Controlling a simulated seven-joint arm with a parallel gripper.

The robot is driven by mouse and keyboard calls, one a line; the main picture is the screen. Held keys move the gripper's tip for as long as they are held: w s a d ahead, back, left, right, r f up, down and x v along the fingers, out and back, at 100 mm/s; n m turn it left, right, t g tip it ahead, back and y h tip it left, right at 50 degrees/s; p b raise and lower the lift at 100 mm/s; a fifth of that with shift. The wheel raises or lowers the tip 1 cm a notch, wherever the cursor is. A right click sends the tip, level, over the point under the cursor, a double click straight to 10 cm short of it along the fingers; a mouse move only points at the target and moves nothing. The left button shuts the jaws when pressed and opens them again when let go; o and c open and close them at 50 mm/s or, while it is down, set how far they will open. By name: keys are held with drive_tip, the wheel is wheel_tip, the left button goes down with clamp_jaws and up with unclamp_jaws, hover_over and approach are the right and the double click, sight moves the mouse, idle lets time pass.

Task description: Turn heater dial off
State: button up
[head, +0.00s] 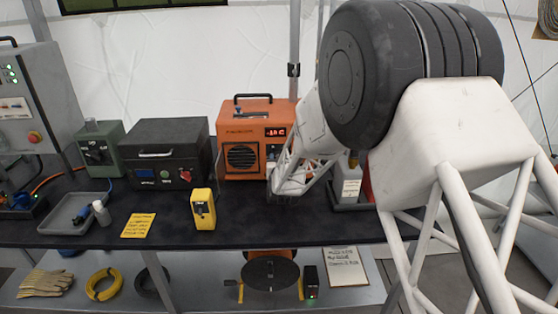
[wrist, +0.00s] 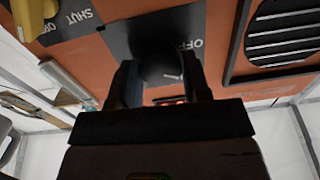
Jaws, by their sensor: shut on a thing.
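The orange heater (head: 250,118) stands on the dark bench in the head view, with a round grille, a top handle and a red display. My arm covers its right front. In the wrist view, the dark heater dial (wrist: 158,62) sits on a black plate marked OFF on the orange panel (wrist: 90,55). My gripper (wrist: 160,82) is shut on the dial, with one finger on each side. The dial's pointer is hidden or too dark to read. In the head view my gripper's fingers are hidden behind my arm.
A yellow handle (wrist: 32,15) by a SHUT label is near the dial. The heater's grille (wrist: 285,35) is on the other side. On the bench, a yellow device (head: 203,210) and a black case (head: 168,152) stand left of the heater.

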drive_tip(key=n, duration=0.5)
drive_tip(key=shift+n, duration=0.4)
drive_tip(key=o, duration=0.9)
drive_tip(key=shift+s, duration=0.1)
drive_tip(key=shift+s+r, duration=0.1)
drive_tip(key=shift+s, duration=3.7)
